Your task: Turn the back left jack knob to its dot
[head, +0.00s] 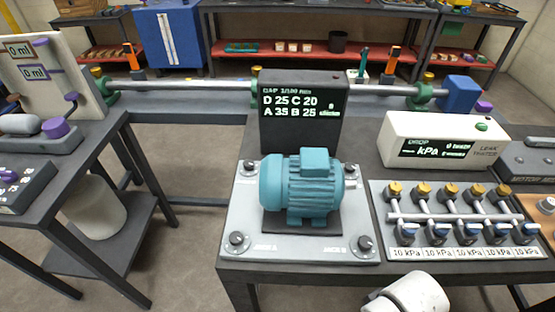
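A teal motor (301,187) sits on a light grey base plate (290,250) on the dark bench. Dark jack knobs stand at the plate's corners. The back left jack knob (249,167) is small and partly beside the motor's left end; its pointer and dot are too small to read. The front left knob (237,240) is by the label JACK A, the front right knob (365,243) by JACK B. The back right knob (348,170) is right of the motor. A black display (303,112) behind reads D 25 C 20, A 35 B 25. My gripper is not in view.
A white rounded part of my arm (408,296) shows at the bottom edge. Right of the plate is a valve panel (455,250) with yellow and blue knobs, and a white kPa box (446,140). A side table (60,165) stands left, across a floor gap.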

